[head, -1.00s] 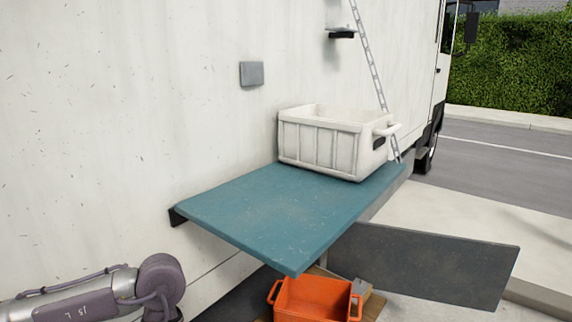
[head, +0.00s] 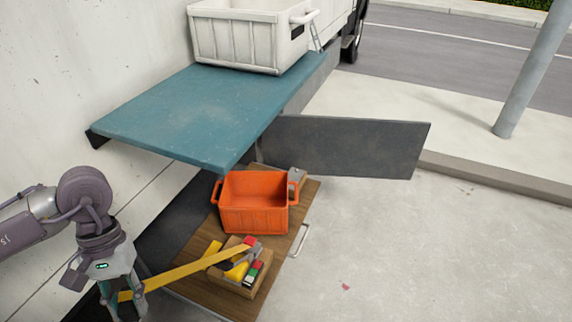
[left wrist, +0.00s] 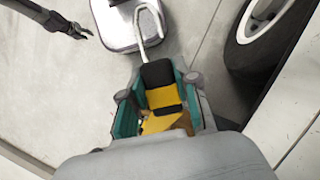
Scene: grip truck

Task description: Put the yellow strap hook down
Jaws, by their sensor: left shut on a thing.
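The yellow strap hook (head: 185,270) is a long yellow piece. My left gripper (head: 125,297) is shut on its near end at the lower left of the head view. From there it slants up to the right, its far end overlapping a small wooden box in the picture; I cannot tell whether they touch. In the left wrist view, yellow and black parts of the strap hook (left wrist: 160,88) sit between the teal fingers of the left gripper (left wrist: 160,110), with a pale curved hook above. A dark claw, apparently my right gripper (left wrist: 78,30), shows at the upper left; its opening is unclear.
The wooden box (head: 247,288) with coloured blocks and an orange crate (head: 254,218) stand on a low wooden board (head: 200,284). A teal shelf (head: 190,112) above holds a white crate (head: 235,42). A dark panel (head: 345,146) juts right. The pavement (head: 400,255) is largely clear.

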